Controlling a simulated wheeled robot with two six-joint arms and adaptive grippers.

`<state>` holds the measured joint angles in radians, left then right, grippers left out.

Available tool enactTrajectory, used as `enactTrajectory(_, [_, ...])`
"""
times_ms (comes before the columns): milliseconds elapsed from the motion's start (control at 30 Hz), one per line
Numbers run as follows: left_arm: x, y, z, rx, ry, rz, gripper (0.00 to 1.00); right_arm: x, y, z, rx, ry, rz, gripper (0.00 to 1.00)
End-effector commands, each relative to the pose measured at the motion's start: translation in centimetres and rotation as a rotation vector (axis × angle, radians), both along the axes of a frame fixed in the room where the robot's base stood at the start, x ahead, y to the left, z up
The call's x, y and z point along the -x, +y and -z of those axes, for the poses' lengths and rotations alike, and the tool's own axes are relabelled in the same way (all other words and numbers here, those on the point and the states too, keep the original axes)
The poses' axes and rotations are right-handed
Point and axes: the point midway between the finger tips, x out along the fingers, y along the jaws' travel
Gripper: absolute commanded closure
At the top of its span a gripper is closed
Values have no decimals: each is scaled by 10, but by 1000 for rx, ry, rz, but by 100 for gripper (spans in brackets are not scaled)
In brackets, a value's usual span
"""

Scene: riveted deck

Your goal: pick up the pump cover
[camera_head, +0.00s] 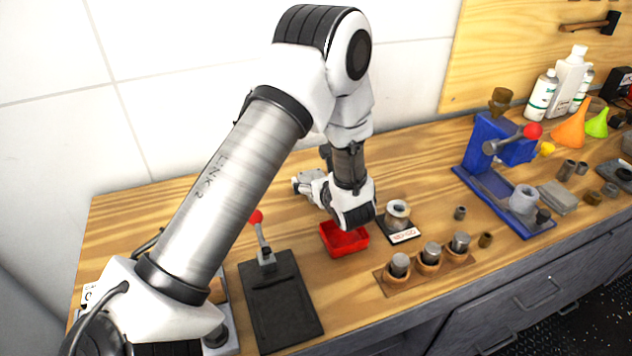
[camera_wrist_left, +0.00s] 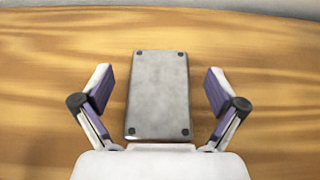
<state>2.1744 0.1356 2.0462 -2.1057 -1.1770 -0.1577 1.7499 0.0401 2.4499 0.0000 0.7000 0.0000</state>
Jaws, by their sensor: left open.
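The pump cover appears to be the grey rectangular plate (camera_wrist_left: 158,95) with a dark hole at each corner, lying flat on the wood in the left wrist view. My left gripper (camera_wrist_left: 160,90) is open, with one finger on each side of the plate and a gap on both sides. In the head view my left gripper (camera_head: 303,184) is low over the back of the bench, and I cannot make out the plate there. My right gripper is not in view.
A red tray (camera_head: 345,250) stands just in front of my left wrist. Nearby are a metal part on a labelled base (camera_head: 398,212), a wooden rack (camera_head: 384,283) with metal cylinders, and a dark plate with a red-knobbed lever (camera_head: 281,305). A blue press (camera_head: 490,150) stands right.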

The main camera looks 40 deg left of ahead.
Motion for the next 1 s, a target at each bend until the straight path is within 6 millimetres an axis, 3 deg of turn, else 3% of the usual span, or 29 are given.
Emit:
enactTrajectory(133, [-10, 21, 8, 2, -1, -4, 4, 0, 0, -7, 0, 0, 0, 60])
enactTrajectory(367, [-13, 24, 11, 0, 1, 0, 4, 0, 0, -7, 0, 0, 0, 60])
enactTrajectory(467, [-13, 24, 11, 0, 0, 0, 33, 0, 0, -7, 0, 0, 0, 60])
enactTrajectory(600, [-13, 24, 11, 0, 0, 0, 82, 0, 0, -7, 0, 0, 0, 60])
enactTrajectory(1000, [-13, 24, 5, 1, -2, -1, 84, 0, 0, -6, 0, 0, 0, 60])
